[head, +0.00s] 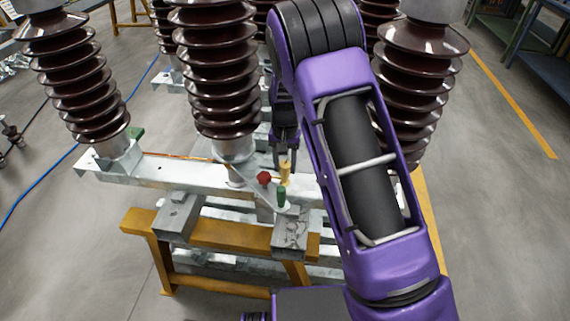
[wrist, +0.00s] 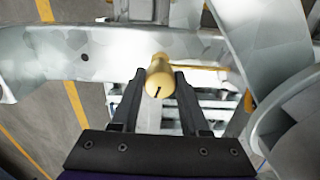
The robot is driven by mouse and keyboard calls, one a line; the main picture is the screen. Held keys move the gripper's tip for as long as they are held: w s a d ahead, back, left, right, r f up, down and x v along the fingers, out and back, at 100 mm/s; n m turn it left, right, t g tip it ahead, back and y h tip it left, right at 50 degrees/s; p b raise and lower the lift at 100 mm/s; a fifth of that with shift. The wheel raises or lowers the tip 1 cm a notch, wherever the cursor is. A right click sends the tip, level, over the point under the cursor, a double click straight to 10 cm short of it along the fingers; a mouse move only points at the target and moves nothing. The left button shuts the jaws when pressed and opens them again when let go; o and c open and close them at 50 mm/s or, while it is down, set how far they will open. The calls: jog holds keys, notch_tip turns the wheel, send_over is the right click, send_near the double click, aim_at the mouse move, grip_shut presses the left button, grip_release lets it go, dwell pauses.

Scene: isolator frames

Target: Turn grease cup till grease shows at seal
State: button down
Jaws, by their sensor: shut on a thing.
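The grease cup (head: 285,173) is a small brass-yellow cylinder standing on the galvanized steel frame, below my gripper in the head view. In the wrist view, the grease cup (wrist: 159,82) sits between the two dark fingers, with a short dark mark on its rounded end. My gripper (head: 285,155) is shut on it; the gripper (wrist: 159,76) also shows in the wrist view. No grease is visible, and I cannot make out the seal.
A red knob (head: 264,178) and a green cylinder (head: 281,196) stand close to the cup. Brown ribbed insulators (head: 215,75) rise beside my arm, with another (head: 412,90) to the right. A yellow trestle (head: 215,236) supports the frame. Grey floor (head: 70,260) is open at the left.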

aim_at(285, 164)
jog(key=shift+m, duration=1.2)
jog(key=shift+c, duration=2)
grip_release()
notch_tip(285, 164, up, 18)
jog(key=p, duration=0.1)
jog(key=shift+f, duration=0.25)
